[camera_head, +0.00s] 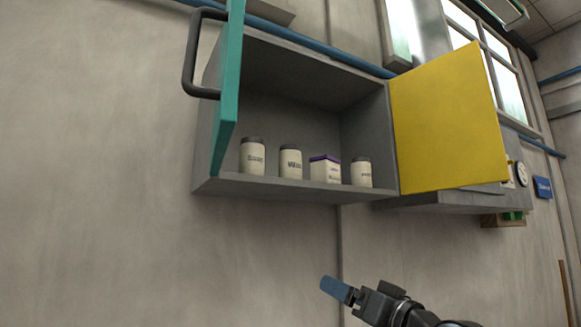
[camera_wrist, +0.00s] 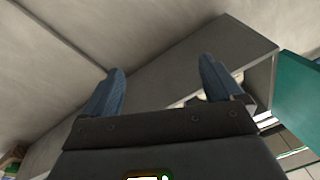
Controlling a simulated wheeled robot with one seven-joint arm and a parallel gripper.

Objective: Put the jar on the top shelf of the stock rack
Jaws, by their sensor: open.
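Three pale jars with dark lids stand upright in an open grey wall cabinet (camera_head: 245,187): a left jar (camera_head: 252,158), a middle jar (camera_head: 290,163) and a right jar (camera_head: 361,174). Their labels are too small to read surely, and I cannot tell which is the task's jar. My gripper (camera_head: 335,287) is below the cabinet in the head view, apart from the jars. In the wrist view my gripper (camera_wrist: 161,70) has its two blue fingers spread, with nothing between them. I cannot make out a stock rack in either view.
A pale box with a purple lid (camera_head: 325,169) stands between the middle and right jars. A teal door (camera_head: 229,85) with a dark handle (camera_head: 188,62) and a yellow door (camera_head: 448,120) stand open at the cabinet's sides. The wall below is bare.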

